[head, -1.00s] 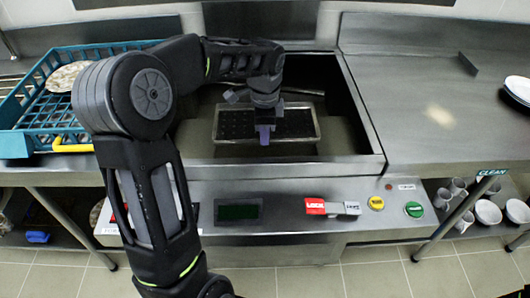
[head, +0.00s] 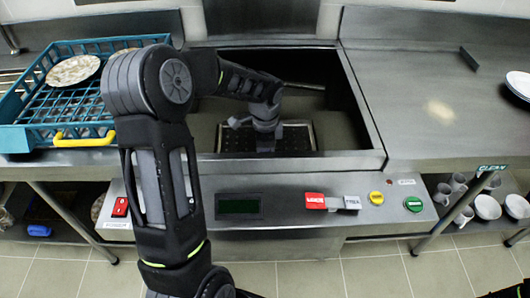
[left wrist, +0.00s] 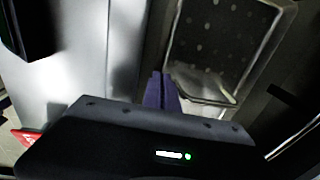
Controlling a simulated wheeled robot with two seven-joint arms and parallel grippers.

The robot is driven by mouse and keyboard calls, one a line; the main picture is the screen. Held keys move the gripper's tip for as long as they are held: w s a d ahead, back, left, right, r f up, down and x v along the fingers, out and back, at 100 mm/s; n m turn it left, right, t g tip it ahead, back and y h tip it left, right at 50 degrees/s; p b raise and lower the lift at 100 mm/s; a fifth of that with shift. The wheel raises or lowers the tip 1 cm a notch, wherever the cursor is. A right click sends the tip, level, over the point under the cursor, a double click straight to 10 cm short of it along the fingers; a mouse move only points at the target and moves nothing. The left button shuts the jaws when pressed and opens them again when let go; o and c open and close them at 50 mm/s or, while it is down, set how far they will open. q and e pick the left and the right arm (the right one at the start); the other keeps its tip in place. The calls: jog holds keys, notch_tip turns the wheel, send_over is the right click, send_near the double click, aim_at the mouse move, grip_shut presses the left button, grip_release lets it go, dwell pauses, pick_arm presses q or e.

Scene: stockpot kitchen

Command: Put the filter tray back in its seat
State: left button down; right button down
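The filter tray (head: 295,137), a dark perforated plate with a pale metal rim, lies inside the sunken well of the steel machine (head: 345,160). Its front edge is largely hidden behind the well's front wall. My left gripper (head: 265,148) reaches down over the tray's front middle, its fingertips mostly hidden. In the left wrist view, the purple fingers (left wrist: 160,90) are close together beside the tray's near left corner, and the tray (left wrist: 220,40) shows beyond them with a bright near rim. I cannot tell whether the fingers hold it.
A blue dish rack (head: 50,138) with plates stands at the left. The right counter (head: 430,110) is mostly bare. The front panel has a red-and-white lock slider (head: 316,201), a yellow button (head: 376,198) and a green button (head: 413,204). The well's walls surround the gripper.

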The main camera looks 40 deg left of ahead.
pick_arm(q)
jog(key=shift+f, duration=0.15)
jog(key=c, duration=2.1)
grip_release()
jog(key=shift+f, duration=0.1)
jog(key=shift+o, duration=0.7)
jog(key=r, duration=1.2)
jog(key=shift+s+d+r, duration=0.2)
jog(key=shift+s+d, duration=0.15)
jog(key=shift+s, duration=0.05)
